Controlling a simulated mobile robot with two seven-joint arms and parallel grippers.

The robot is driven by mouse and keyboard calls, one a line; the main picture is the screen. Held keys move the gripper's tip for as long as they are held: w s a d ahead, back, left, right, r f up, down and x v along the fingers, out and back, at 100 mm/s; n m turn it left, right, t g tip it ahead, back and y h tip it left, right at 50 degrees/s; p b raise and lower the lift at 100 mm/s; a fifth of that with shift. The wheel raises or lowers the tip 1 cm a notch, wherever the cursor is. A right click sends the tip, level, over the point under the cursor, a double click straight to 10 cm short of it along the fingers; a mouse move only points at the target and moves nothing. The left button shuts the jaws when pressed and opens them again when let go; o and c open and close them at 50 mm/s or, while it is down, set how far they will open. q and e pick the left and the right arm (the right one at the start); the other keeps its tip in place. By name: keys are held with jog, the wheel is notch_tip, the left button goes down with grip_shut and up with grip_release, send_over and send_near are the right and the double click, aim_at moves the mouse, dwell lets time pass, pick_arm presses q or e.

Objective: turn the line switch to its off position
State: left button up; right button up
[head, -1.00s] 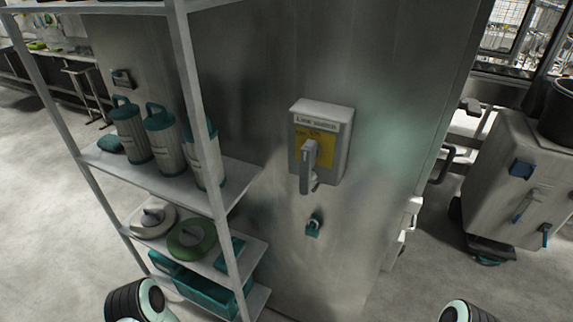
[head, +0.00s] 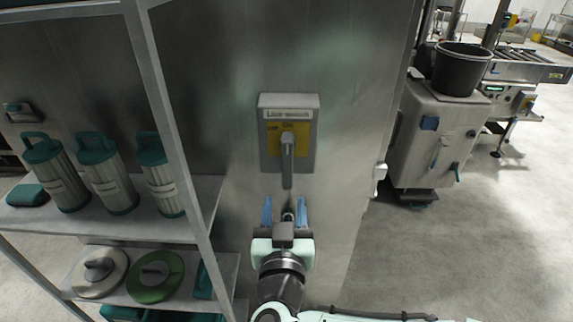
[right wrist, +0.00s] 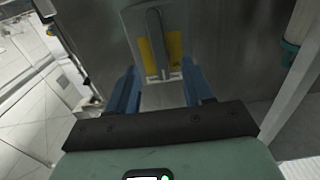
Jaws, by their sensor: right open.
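The line switch is a grey box (head: 264,135) with a yellow plate (head: 273,137), fixed to a steel wall. Its grey lever handle (head: 287,160) hangs straight down from the pivot. My right gripper (head: 284,202) is open just below the box, with its two blue fingers pointing up towards it and nothing between them. In the right wrist view the switch box (right wrist: 132,20) appears upside down, and the lever (right wrist: 157,38) lies ahead, between the lines of the open fingers (right wrist: 161,80). The fingers do not appear to touch the lever. My left gripper is not in view.
A metal shelf (head: 205,205) with teal-capped canisters (head: 107,180) and round lids (head: 155,277) stands close on the left. A grey cabinet (head: 425,150) with a black bucket (head: 461,70) stands at the right. Floor (head: 480,260) is clear at lower right.

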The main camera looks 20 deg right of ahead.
aim_at(287, 171)
jog(key=p+x, duration=0.2)
jog(key=x, duration=1.1)
jog(key=shift+d+r, duration=0.2)
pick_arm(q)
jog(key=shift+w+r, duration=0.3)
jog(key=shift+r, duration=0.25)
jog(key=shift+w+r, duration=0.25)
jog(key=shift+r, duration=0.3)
pick_arm(e)
grip_shut()
